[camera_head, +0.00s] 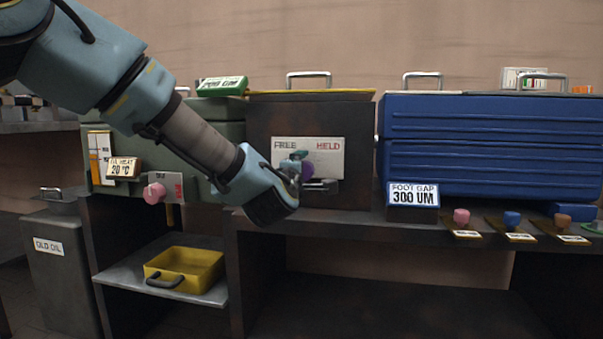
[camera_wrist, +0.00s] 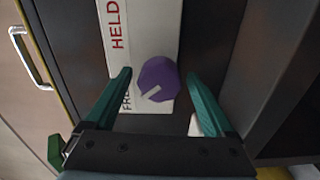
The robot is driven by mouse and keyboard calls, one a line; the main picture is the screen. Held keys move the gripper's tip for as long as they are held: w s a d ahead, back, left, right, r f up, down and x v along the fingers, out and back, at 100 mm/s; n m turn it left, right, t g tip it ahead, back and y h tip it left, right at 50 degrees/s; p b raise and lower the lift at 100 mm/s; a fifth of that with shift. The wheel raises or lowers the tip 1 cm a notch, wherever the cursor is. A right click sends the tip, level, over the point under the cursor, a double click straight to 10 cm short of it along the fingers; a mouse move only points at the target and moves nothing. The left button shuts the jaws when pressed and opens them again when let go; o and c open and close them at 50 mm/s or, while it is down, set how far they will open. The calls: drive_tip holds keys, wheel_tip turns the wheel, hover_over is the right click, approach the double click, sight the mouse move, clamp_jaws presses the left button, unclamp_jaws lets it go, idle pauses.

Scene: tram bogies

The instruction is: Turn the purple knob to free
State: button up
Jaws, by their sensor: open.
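The purple knob (camera_head: 307,171) is on a white plate (camera_head: 330,148) marked FREE at the left and HELD at the right, on the front of a dark brown box. In the wrist view the knob (camera_wrist: 158,76) has a pale mark running from near its middle to its lower-left edge, toward the word FREE (camera_wrist: 127,95). HELD (camera_wrist: 117,25) is higher up. My gripper (camera_wrist: 159,73) is open, with one green finger on each side of the knob and a visible gap at both. In the head view my gripper (camera_head: 301,179) partly hides the knob.
A pink knob (camera_head: 154,193) is on the green unit at left, above a yellow tray (camera_head: 186,265). Blue cases (camera_head: 480,150) stand at right, with a FOOT GAP sign (camera_head: 412,195). Several small knobs (camera_head: 512,218) line the bench's front edge.

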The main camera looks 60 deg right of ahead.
drive_tip(key=p+v, duration=0.2)
drive_tip(key=v, duration=0.8)
drive_tip(key=shift+s+a, duration=0.15)
drive_tip(key=shift+a, duration=0.25)
